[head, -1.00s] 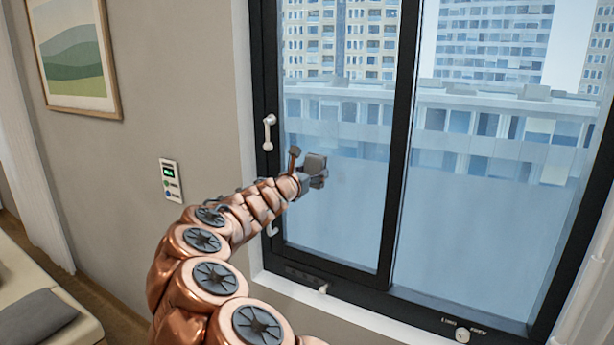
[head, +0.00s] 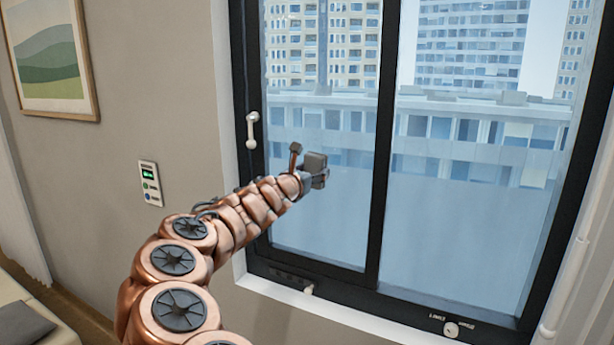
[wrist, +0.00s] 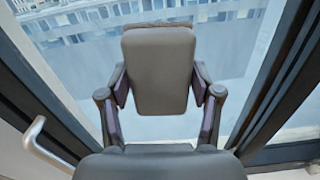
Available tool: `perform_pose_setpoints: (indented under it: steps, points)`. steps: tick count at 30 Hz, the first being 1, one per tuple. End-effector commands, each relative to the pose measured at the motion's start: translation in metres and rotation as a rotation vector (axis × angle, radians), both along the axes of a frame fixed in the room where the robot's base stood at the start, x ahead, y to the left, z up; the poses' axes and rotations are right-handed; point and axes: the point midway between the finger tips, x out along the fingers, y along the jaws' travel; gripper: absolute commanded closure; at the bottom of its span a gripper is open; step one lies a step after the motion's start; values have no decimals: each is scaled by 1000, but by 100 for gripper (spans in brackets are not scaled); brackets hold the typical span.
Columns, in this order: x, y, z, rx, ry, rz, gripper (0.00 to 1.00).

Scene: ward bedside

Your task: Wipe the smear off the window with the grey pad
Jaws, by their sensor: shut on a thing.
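The window (head: 320,225) has a black frame and two panes, with buildings outside. My gripper (head: 318,178) is in front of the left pane, at about its middle height. It is shut on the grey pad (head: 315,162). In the wrist view the grey pad (wrist: 158,70) sits between the two fingers, its broad face toward the camera and the glass behind it. I cannot tell whether the pad touches the glass. I cannot make out a smear; the pad and arm hide part of the left pane.
A white window handle (head: 252,130) is on the left frame; a handle (wrist: 45,145) also shows in the wrist view. A wall panel (head: 150,183) with buttons is left of the window. A round knob (head: 451,329) is on the lower frame. A bed edge is at lower left.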

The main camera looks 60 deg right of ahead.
Motion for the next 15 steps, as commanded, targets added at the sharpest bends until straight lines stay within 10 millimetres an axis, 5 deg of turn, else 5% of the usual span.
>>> perform_pose_setpoints:
  steps: [15]
  points:
    - [-25,-1,-2,-2,0,0,64]
